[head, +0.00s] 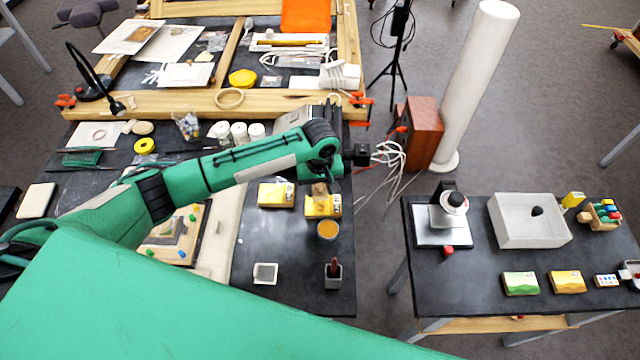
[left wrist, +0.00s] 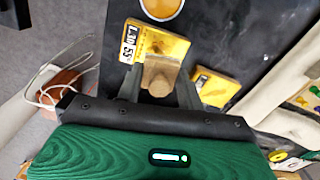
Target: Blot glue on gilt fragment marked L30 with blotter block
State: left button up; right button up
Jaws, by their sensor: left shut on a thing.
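My left gripper (head: 320,184) points down over the black table and is shut on the blotter block (left wrist: 160,76), a small wooden block. The block (head: 320,194) also shows in the head view. It stands over the gilt fragment marked L30 (head: 331,210). In the left wrist view the fragment (left wrist: 172,45) is a yellow-gold slab with a white label, and the block covers part of it. I cannot tell whether the block touches it. Glue is not distinguishable. My right gripper is not in view.
A second gilt fragment (head: 270,195) lies to the left, and a dish of amber stuff (head: 327,230) sits just in front. A small white tray (head: 265,273) and a grey holder (head: 333,277) stand nearer. A side table (head: 480,275) stands right, across a gap.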

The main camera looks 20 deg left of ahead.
pick_arm(q)
notch_tip(320, 180, down, 3)
jog(key=shift+f+b, duration=0.1)
jog(key=shift+b, duration=0.25)
jog(key=shift+f, duration=1.15)
jog(key=shift+p, duration=0.6)
dwell(0.3)
jog(key=shift+f, duration=0.2)
dwell(0.7)
dwell(1.4)
